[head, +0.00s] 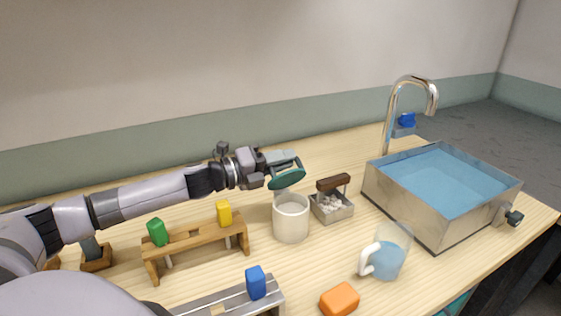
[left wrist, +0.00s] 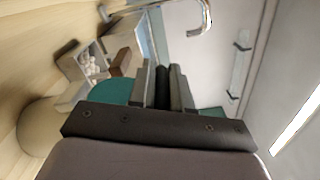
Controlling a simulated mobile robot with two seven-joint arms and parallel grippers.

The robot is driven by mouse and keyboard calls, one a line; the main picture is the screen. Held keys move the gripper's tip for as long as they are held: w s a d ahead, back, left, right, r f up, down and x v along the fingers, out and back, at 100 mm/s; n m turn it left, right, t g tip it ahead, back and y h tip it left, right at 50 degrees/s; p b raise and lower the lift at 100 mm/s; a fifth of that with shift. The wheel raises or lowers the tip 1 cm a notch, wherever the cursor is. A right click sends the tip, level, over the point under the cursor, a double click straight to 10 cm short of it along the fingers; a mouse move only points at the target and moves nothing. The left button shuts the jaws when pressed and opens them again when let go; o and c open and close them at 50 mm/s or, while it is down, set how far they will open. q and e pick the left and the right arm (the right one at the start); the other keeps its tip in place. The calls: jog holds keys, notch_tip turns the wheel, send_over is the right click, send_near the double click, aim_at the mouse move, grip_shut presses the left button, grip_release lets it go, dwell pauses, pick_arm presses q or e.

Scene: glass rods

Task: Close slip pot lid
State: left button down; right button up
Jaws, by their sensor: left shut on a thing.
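The slip pot (head: 291,219) is a white cylinder standing open on the wooden worktop. The green lid (head: 288,178) is above the pot's mouth, tilted and apart from the rim. My left gripper (head: 283,165) is shut on the lid and holds it from above. In the left wrist view the green lid (left wrist: 112,91) shows beside the fingers (left wrist: 165,88), and the pale pot (left wrist: 42,125) is at lower left, partly hidden by the gripper. The lid's grip point is hidden by the fingers. My right gripper is not in view.
A metal box (head: 333,206) with white pieces and a brown handle stands just right of the pot. A wooden rack (head: 195,243) with green and yellow handles stands left. A jug (head: 386,255), orange block (head: 340,299) and water-filled sink (head: 405,205) are at the right.

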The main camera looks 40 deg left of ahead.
pick_arm(q)
jog(key=shift+d+r, duration=0.1)
jog(key=shift+r, duration=0.15)
jog(key=c, duration=1.1)
grip_release()
jog(key=shift+c, duration=0.2)
jog(key=shift+s+f, duration=0.1)
jog(key=shift+f, duration=0.1)
jog(key=shift+b+v, duration=0.55)
jog(key=shift+v, duration=2.95)
jog(key=shift+r, duration=0.15)
